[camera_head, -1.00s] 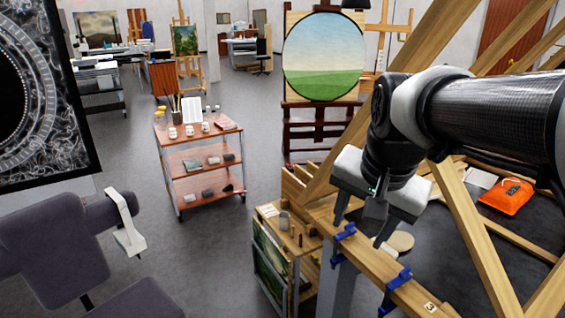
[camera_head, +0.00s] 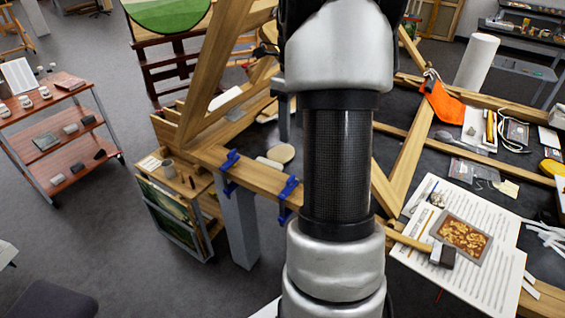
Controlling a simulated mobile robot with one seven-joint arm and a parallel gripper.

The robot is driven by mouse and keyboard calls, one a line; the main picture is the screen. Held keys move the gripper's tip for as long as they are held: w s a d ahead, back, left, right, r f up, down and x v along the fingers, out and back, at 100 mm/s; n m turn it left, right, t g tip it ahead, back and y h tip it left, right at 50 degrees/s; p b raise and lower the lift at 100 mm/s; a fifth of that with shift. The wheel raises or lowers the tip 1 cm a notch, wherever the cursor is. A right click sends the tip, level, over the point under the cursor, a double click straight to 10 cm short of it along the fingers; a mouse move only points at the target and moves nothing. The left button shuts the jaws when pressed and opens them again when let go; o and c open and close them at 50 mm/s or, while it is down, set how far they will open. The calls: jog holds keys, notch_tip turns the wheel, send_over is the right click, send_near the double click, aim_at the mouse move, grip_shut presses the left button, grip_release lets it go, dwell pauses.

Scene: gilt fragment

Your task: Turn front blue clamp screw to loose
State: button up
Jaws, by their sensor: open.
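Two blue clamps sit on the wooden beam (camera_head: 255,178) at the table's left end. One clamp (camera_head: 230,166) is farther left, and the other clamp (camera_head: 288,193) is nearer to me and to the right. The nearer clamp's lower part hangs below the beam, just left of my arm. How tight its screw is cannot be seen. My gripper (camera_head: 284,118) is mostly hidden behind my arm; one grey finger shows past the arm's left side, above and beyond the nearer clamp. The gripper is open, and nothing shows held in it.
A pale round disc (camera_head: 281,153) lies behind the beam. A small shelf cart (camera_head: 175,190) stands left of it. Slanting wooden bars (camera_head: 215,75) rise nearby. At right are an orange bag (camera_head: 440,103), papers and a hammer (camera_head: 442,255).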

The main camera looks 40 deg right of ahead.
notch_tip(320, 180, down, 17)
jog(key=shift+f, duration=0.1)
dwell(0.3)
jog(key=shift+c, duration=0.3)
jog(key=c, duration=1)
